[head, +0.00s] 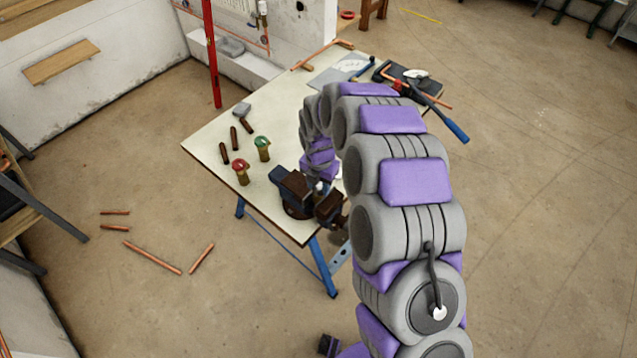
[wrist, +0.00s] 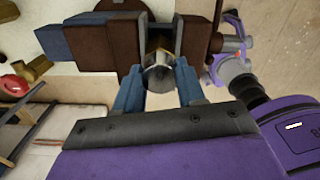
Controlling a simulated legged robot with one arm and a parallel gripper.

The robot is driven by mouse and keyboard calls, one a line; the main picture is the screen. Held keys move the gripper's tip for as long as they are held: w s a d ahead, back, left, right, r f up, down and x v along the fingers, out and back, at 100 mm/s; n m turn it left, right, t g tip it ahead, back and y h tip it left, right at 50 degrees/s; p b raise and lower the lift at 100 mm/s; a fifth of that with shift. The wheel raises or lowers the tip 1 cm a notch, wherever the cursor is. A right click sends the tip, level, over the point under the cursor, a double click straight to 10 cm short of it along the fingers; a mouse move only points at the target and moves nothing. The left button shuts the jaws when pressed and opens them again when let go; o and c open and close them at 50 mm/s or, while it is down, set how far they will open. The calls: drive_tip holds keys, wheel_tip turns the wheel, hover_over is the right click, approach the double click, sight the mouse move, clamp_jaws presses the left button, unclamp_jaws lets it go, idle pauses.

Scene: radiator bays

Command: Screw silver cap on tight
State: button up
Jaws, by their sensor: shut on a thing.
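The silver cap (wrist: 158,78) sits at the centre of the wrist view, between the blue fingers of my gripper (wrist: 158,86). My gripper is shut on the cap. Just beyond the cap is a brass-coloured part (wrist: 158,42), between the dark brown jaws of the vise (wrist: 110,40). In the head view, the vise (head: 295,190) is at the near corner of the workbench. A small pale piece (head: 319,187) shows between its jaws. My gripper is mostly hidden there behind my arm and the vise. How tight the cap is cannot be seen.
The workbench (head: 205,145) holds a green-handled valve (head: 262,148), a red-handled valve (head: 241,171) and short dark tools to the left. A blue-handled tool (head: 440,118) lies at the far right edge. Copper pipes (head: 152,257) lie on the floor left. Open floor is on the right.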

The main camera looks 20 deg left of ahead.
clamp_jaws()
drive_tip(key=m, duration=0.3)
drive_tip(key=shift+m, duration=0.3)
drive_tip(key=shift+c, duration=0.4)
unclamp_jaws()
drive_tip(key=m, duration=0.3)
drive_tip(key=shift+m, duration=0.4)
drive_tip(key=m, duration=0.3)
drive_tip(key=shift+m, duration=0.4)
clamp_jaws()
drive_tip(key=m, duration=0.7)
drive_tip(key=shift+f+m, duration=0.1)
drive_tip(key=shift+m, duration=0.3)
unclamp_jaws()
drive_tip(key=m, duration=0.3)
drive_tip(key=shift+m, duration=0.4)
drive_tip(key=m, duration=0.3)
drive_tip(key=shift+m, duration=0.4)
clamp_jaws()
drive_tip(key=m, duration=0.4)
